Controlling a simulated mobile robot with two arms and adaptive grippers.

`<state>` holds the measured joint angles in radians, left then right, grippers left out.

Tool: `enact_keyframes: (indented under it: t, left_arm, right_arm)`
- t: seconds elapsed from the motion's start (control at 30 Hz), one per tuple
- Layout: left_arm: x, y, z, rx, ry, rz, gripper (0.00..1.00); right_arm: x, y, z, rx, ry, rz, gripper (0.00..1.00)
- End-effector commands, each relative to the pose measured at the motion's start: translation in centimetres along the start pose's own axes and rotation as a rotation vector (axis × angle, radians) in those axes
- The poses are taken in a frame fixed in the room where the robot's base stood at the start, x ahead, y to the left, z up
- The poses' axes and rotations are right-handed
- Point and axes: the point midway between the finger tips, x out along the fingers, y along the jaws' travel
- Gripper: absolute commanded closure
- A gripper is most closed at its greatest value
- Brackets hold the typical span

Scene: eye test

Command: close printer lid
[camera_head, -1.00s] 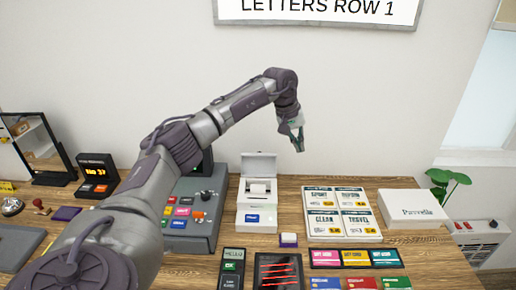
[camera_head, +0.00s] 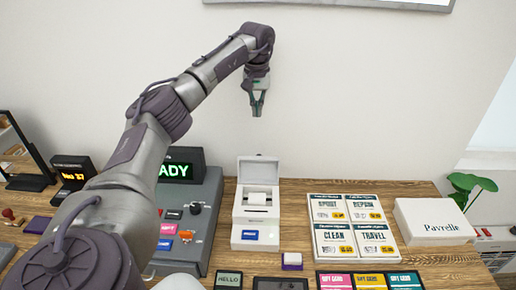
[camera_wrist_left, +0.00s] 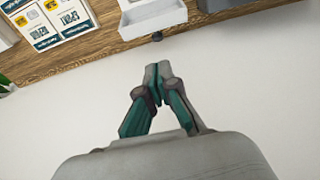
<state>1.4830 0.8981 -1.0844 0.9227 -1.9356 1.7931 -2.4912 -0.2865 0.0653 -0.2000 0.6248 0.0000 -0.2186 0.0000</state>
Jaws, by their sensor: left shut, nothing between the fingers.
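The small white printer (camera_head: 252,216) stands on the wooden counter. Its lid (camera_head: 258,169) is raised, standing open at the back, and a white paper roll (camera_head: 257,198) shows inside. My left gripper (camera_head: 257,112) is shut and empty. In the head view it appears above the raised lid with a gap of bare wall between them; they do not touch. In the left wrist view the closed fingertips (camera_wrist_left: 158,70) point toward the white lid (camera_wrist_left: 152,20), which is apart from them. My right gripper is not in view.
A grey register with a lit display (camera_head: 177,171) stands just left of the printer, partly behind my left arm. A board of cards (camera_head: 350,226) and a white box (camera_head: 433,221) lie to the right. A small white-and-purple block (camera_head: 292,261) sits in front.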

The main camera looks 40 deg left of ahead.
Motion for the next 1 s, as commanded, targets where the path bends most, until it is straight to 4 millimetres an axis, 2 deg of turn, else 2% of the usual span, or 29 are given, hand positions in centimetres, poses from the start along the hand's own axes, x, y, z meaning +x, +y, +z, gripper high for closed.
enact_keyframes:
  t: [0.03, 0.23, 0.37, 0.5, 0.7, 1.0]
  left_arm:
    - [1.2, 0.0, 0.1, 0.0, 0.0, 0.001, 1.0]
    - [4.2, 0.1, 0.4, 0.0, 0.0, 0.001, 1.0]
    - [5.8, 0.1, 0.5, 0.0, 0.0, 0.001, 1.0]
    - [7.0, 0.1, 0.7, 0.0, 0.0, 0.001, 1.0]
    - [8.2, 0.0, 0.7, 0.0, -0.002, -0.001, 1.0]
    - [13.5, 0.0, 0.7, -0.001, -0.003, -0.002, 1.0]
  right_arm:
    - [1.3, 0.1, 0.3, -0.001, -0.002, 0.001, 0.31]
    - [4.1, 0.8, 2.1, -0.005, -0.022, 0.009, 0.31]
    - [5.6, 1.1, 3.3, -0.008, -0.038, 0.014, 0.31]
    - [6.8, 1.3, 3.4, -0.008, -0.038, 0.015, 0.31]
    - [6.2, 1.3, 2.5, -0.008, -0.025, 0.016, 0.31]
    - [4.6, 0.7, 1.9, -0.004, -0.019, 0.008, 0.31]
